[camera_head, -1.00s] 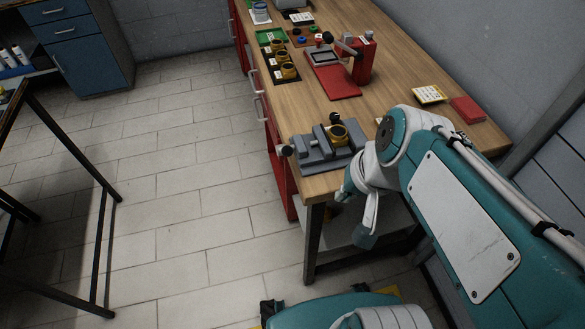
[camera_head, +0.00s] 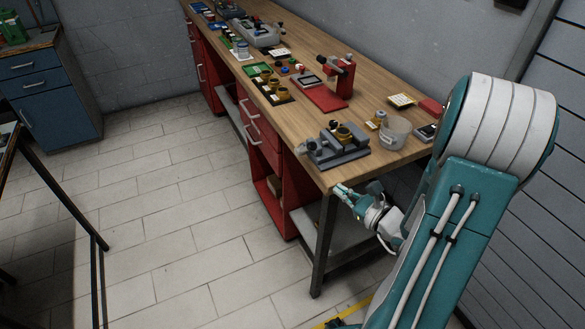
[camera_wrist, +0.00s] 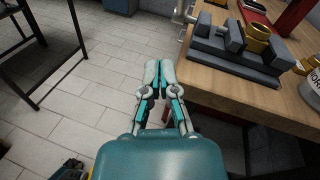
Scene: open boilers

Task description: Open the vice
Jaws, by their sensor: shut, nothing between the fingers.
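The grey vice (camera_head: 338,150) sits at the near left corner of the wooden workbench, with a brass-coloured round part (camera_head: 344,133) in it. In the wrist view the vice (camera_wrist: 235,50) is at the upper right. My gripper (camera_head: 340,188) is just beyond the bench's near edge, below and in front of the vice and apart from it. In the wrist view my gripper (camera_wrist: 160,66) has its fingers together and empty, over the floor beside the bench corner. The gap between the vice jaws is hard to judge.
A dark-framed table (camera_head: 62,195) stands at left. The tiled floor between is clear.

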